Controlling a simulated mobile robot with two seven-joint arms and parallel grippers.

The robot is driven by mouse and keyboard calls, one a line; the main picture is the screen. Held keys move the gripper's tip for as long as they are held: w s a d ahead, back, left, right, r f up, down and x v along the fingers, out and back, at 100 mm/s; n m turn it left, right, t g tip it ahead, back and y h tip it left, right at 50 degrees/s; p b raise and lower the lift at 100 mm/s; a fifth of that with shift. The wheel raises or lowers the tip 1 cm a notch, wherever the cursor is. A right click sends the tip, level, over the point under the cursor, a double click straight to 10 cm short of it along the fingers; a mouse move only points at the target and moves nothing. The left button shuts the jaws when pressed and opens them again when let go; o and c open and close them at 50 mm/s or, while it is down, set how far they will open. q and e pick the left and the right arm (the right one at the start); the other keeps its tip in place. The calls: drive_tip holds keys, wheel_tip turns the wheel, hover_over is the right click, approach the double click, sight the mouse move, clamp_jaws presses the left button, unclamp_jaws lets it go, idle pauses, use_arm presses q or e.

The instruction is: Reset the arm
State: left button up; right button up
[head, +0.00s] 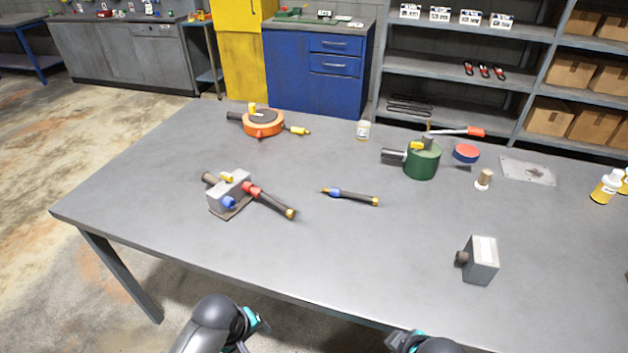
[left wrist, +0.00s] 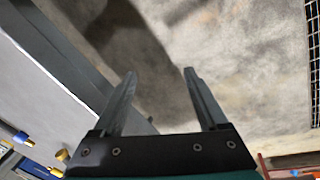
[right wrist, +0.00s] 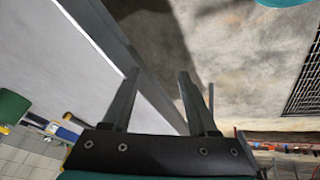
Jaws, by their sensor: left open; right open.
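My left arm shows at the bottom of the head view, in front of the near edge of the grey table (head: 330,250). My left gripper (left wrist: 160,85) is open and empty in the left wrist view, with bare floor beyond its fingers. My right arm shows at the bottom of the head view, right of the middle, also by the near edge. My right gripper (right wrist: 158,80) is open and empty in the right wrist view, beside the table's edge. Neither gripper touches any object. The fingertips are not visible in the head view.
On the table are a grey block with hoses (head: 230,190), an orange round part (head: 263,129), a blue-collared hose (head: 350,195), a green cylinder (head: 422,163), a red-blue disc (head: 466,153) and a grey box (head: 481,262). The table's front middle is clear. Shelves (head: 460,65) stand behind.

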use_arm(q)
drive_tip(key=s+a+f+m+b, duration=0.25)
drive_tip(key=s+f, duration=0.35)
drive_tip(key=f, duration=0.4)
drive_tip(key=s+a+f+m+b, duration=0.1)
drive_tip(key=s+f+m+b, duration=0.15)
drive_tip(key=s+f, duration=0.6)
use_arm(e)
drive_tip(key=s+d+f+m+g+h, duration=0.1)
drive_tip(key=s+d+f+m, duration=0.2)
drive_tip(key=f, duration=0.8)
drive_tip(key=s+d+f, duration=0.3)
drive_tip(key=s+f, duration=0.1)
drive_tip(key=f, duration=0.6)
use_arm(q)
drive_tip(key=s+a+f+m+g+y+b, duration=0.1)
drive_tip(key=s+f+m+b, duration=0.4)
drive_tip(key=s+f, duration=0.9)
drive_tip(key=shift+s+a+f+m+b, duration=0.35)
drive_tip(key=shift+s+a+m, duration=0.2)
drive_tip(key=shift+s, duration=0.4)
use_arm(e)
drive_tip(key=s+a+f+m+g, duration=0.1)
drive_tip(key=s+f, duration=0.6)
drive_tip(key=s, duration=0.3)
drive_tip(key=s+a+f+m+g, duration=0.1)
drive_tip(key=s+f+m+g, duration=0.1)
drive_tip(key=s+f, duration=0.6)
drive_tip(key=shift+s+a, duration=0.15)
drive_tip(key=shift+s, duration=1.05)
